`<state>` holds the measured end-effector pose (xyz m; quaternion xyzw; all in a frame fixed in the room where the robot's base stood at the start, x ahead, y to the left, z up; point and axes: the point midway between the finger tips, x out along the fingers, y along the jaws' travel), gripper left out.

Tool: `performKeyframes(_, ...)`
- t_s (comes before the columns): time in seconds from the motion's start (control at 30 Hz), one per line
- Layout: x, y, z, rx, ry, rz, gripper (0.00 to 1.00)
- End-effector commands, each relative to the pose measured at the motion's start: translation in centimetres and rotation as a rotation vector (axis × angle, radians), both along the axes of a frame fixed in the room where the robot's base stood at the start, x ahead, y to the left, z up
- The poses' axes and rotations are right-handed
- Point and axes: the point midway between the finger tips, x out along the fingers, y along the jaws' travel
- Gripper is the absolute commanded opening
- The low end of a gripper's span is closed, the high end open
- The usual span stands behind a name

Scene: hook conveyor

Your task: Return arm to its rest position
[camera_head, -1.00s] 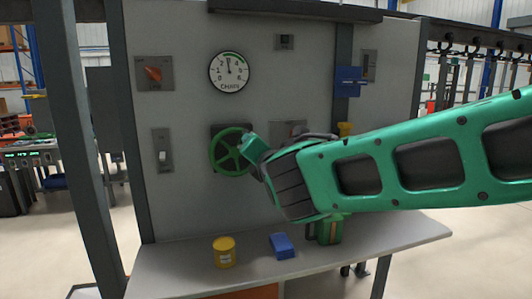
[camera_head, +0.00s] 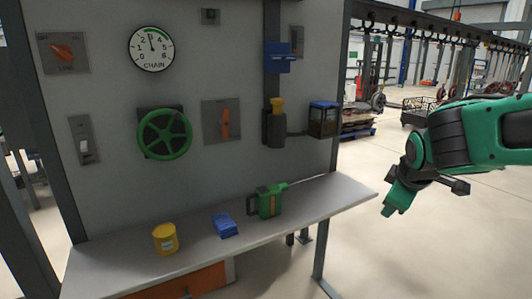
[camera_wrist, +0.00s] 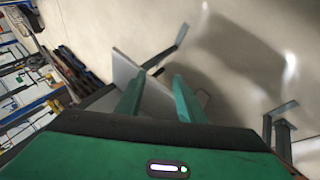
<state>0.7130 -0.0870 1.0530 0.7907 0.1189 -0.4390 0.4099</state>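My green arm reaches in from the right edge of the head view. My gripper (camera_head: 396,203) points down and left, in the air to the right of the workbench (camera_head: 335,192), touching nothing. In the wrist view my gripper (camera_wrist: 155,90) shows two green fingers standing apart. Nothing is held between them; pale floor and the grey bench edge lie beyond. The green handwheel (camera_head: 165,134) on the panel is clear of my arm.
On the bench stand a yellow can (camera_head: 165,239), a blue cloth-like item (camera_head: 225,226) and a green oil can (camera_head: 268,202). The panel carries a chain gauge (camera_head: 151,49) and an orange-handled switch (camera_head: 223,122). Open floor lies right of the bench.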

Motion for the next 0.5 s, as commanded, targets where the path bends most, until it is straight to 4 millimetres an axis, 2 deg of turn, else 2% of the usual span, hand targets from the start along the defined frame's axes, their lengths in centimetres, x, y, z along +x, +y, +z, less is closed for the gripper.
performKeyframes(0.03, -2.4, -2.3, -0.8, 0.058, 0.037, -0.109, 0.35)
performKeyframes(0.1, -6.0, -4.8, -2.2, 0.145, 0.095, -0.272, 0.35)
performKeyframes(0.17, -9.3, -6.6, -3.3, 0.219, 0.143, -0.418, 0.35)
performKeyframes(0.2, -11.7, -7.5, -4.0, 0.268, 0.175, -0.518, 0.35)
performKeyframes(0.3, -17.5, -9.1, -5.6, 0.383, 0.250, -0.768, 0.35)
performKeyframes(0.4, -22.5, -9.4, -6.7, 0.474, 0.317, -0.988, 0.35)
performKeyframes(0.5, -26.2, -9.2, -7.4, 0.537, 0.365, -1.157, 0.35)
